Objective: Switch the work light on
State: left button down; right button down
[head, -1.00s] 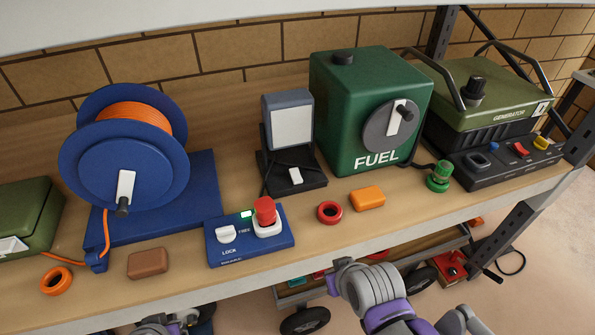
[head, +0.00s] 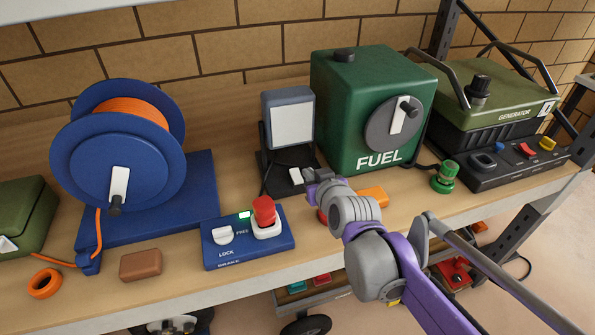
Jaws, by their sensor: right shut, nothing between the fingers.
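The work light (head: 292,125) stands at the back middle of the bench, a grey square lamp with a pale, unlit-looking panel on a black base (head: 272,187). A small white switch (head: 295,176) sits on the front of that base. My right gripper (head: 311,180) is shut and empty. Its tips are just right of the white switch, very close to it; I cannot tell if they touch. My right arm hides part of the bench in front of the lamp. My left gripper is not in view.
The fuel tank (head: 340,105) stands right of the lamp, and the generator (head: 510,105) beyond it. The blue cable reel (head: 100,170) is at left. A brake box (head: 245,250) with a red knob stands in front. An orange block (head: 376,194) is partly behind my arm.

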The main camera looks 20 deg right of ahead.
send_over(297, 177)
jog(key=s, duration=0.2)
notch_tip(297, 177, down, 4)
jog(key=shift+r, duration=0.15)
jog(key=f, duration=0.1)
jog(key=w+f, duration=0.1)
jog(key=f, duration=0.1)
jog(key=shift+w+b, duration=0.2)
jog(key=shift+b, duration=0.1)
jog(key=shift+w+f, duration=0.1)
jog(key=shift+f, duration=0.35)
jog(key=shift+w+f+g, duration=0.15)
jog(key=shift+w+g, duration=0.1)
jog(key=shift+g, duration=0.25)
jog(key=shift+f, duration=0.1)
